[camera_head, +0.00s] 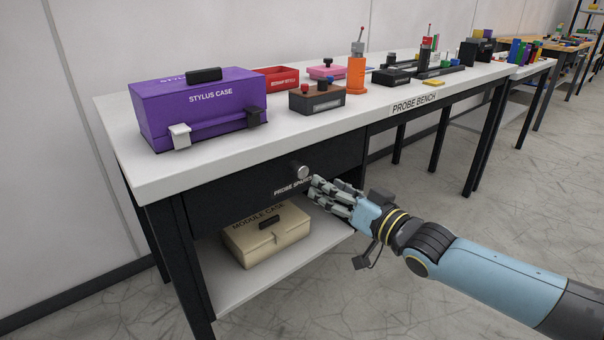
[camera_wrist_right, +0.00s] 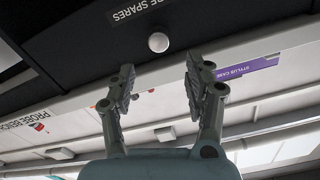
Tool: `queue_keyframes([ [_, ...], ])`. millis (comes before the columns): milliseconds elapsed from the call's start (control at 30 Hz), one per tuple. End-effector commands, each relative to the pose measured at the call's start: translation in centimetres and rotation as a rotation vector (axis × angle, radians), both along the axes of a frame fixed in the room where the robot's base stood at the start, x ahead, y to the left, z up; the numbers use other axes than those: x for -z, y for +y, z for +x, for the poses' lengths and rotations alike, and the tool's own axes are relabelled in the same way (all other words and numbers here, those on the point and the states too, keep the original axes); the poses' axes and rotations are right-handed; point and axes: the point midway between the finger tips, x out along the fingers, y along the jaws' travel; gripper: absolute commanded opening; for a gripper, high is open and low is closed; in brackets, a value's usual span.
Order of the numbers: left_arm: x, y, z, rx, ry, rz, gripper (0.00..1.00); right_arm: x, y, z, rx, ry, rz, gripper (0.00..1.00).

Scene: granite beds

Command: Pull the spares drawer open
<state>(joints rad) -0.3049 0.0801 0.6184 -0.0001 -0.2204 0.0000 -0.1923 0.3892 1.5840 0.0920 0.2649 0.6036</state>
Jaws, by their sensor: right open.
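The spares drawer (camera_head: 268,187) is a black drawer front under the white bench top, labelled "PROBE SPARES", and it looks shut. Its round pale knob (camera_head: 303,172) sticks out from the front. In the right wrist view the drawer front (camera_wrist_right: 90,45) and the knob (camera_wrist_right: 158,42) also show, with the knob just beyond the fingertips and roughly between them. My right gripper (camera_head: 316,189) is open and empty, close to the knob on its right side. It also shows in the right wrist view (camera_wrist_right: 160,75), its two fingers spread apart. My left gripper is not in view.
A purple stylus case (camera_head: 195,108) stands on the bench top (camera_head: 230,150) above the drawer. A cream module case (camera_head: 265,240) sits on the lower shelf (camera_head: 235,285). Small tools and blocks, including an orange probe holder (camera_head: 356,75), stand further along. The floor in front is clear.

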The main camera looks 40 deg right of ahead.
Motion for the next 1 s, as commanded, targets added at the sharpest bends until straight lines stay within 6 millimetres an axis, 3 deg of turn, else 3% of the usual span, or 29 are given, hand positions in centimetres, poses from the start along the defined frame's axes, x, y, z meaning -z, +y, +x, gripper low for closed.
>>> queue_keyframes([
  [200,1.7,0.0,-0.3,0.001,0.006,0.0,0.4,0.4,0.3,4.4,0.004,0.001,-0.001,0.52],
  [500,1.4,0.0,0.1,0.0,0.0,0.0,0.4,0.2,0.6,8.7,0.005,0.004,-0.002,0.52],
  [867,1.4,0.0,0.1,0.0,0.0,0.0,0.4,0.3,0.7,9.4,0.003,0.006,-0.003,0.52],
  [1000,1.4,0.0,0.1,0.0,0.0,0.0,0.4,0.3,0.7,9.4,0.003,0.006,-0.003,0.37],
])
